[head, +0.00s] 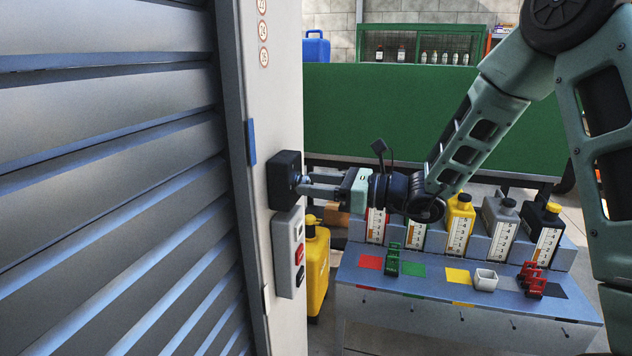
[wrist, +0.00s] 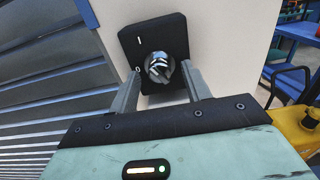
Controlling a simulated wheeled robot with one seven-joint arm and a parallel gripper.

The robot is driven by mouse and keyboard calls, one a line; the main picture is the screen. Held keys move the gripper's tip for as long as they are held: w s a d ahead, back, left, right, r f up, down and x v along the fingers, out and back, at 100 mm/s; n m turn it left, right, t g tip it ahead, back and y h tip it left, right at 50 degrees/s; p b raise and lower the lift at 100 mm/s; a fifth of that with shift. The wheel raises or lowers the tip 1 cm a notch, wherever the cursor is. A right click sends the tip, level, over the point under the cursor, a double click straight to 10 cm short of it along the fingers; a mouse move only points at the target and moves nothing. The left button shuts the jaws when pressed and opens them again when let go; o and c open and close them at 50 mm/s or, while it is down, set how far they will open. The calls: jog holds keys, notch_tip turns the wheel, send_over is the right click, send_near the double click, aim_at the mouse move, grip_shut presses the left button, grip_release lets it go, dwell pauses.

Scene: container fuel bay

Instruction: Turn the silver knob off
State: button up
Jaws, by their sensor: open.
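The silver knob (wrist: 158,64) is round and shiny and sits on a black switch box (wrist: 135,42) on the pale post. A white line mark shows on the box's upper left and a 0 mark at its left edge. Which way the knob points is hard to tell. In the head view the black box (head: 283,172) is on the post, and the knob is a small bright spot at its face. My gripper (head: 305,185) reaches it from the right. In the wrist view my open gripper (wrist: 162,78) has one finger on each side of the knob; contact is unclear.
A grey button box (head: 287,250) with red and black buttons hangs just below the switch box. The slatted shutter (head: 110,170) fills the left. A bench (head: 440,285) with several bottles and small clamps stands at right, beside a yellow canister (head: 317,265).

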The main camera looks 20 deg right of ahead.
jog(key=shift+a, duration=0.1)
jog(key=c, duration=1)
jog(key=shift+f+b, duration=0.15)
jog(key=shift+b, duration=0.35)
jog(key=n+b, duration=1.2)
jog(key=b, duration=0.8)
jog(key=shift+w+b, duration=0.1)
jog(key=shift+b, duration=0.25)
